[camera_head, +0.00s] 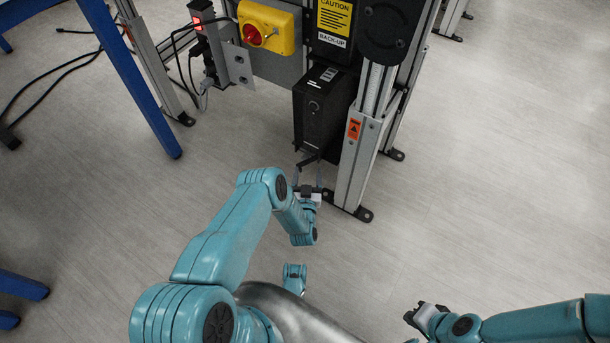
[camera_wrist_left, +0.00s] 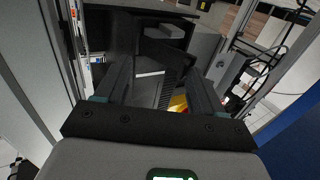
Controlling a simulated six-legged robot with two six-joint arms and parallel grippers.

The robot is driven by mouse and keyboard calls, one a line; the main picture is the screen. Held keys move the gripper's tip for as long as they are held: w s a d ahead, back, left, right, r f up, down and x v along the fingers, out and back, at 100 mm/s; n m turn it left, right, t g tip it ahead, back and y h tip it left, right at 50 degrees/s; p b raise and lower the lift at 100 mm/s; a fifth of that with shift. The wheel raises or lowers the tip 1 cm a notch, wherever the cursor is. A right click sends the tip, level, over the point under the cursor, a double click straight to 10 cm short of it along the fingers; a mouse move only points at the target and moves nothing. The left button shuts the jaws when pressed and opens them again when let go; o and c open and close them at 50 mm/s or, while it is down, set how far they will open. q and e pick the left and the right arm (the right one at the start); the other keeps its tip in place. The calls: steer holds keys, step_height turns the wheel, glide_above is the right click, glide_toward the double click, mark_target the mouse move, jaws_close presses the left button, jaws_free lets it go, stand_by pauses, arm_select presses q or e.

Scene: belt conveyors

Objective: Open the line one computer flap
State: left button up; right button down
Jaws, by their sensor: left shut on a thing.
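The line one computer (camera_head: 322,110) is a black upright box mounted low on the conveyor frame in the head view. Its dark flap (camera_head: 307,158) stands out from the lower front edge. My left gripper (camera_head: 308,172) is at that edge, with its fingers on either side of the flap and shut on it. In the left wrist view the two fingers of my left gripper (camera_wrist_left: 160,92) reach towards the dark flap (camera_wrist_left: 167,55); the exact contact is hard to see. My right gripper (camera_head: 413,314) is low on the right, away from the computer, and its jaws are unclear.
A grey metal post (camera_head: 360,150) with an orange label stands right of the computer, its foot on the floor. A yellow box with a red knob (camera_head: 266,28) is above left. Blue legs (camera_head: 130,80) and black cables (camera_head: 60,75) are at left. Floor at right is clear.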

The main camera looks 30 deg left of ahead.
arm_select(q)
steer(key=shift+w+d+r+h, duration=0.15)
steer(key=shift+w+d+h, duration=0.15)
steer(key=shift+d, duration=0.1)
steer(key=shift+s+a, duration=0.2)
steer(key=shift+c, duration=0.9)
steer(key=s+d+p, duration=0.2)
steer(key=s+d, duration=0.2)
steer(key=d, duration=0.4)
steer(key=s+d+p, duration=0.2)
steer(key=s+d, duration=0.2)
steer(key=d, duration=0.4)
steer(key=shift+s+d, duration=0.2)
steer(key=shift+s, duration=0.15)
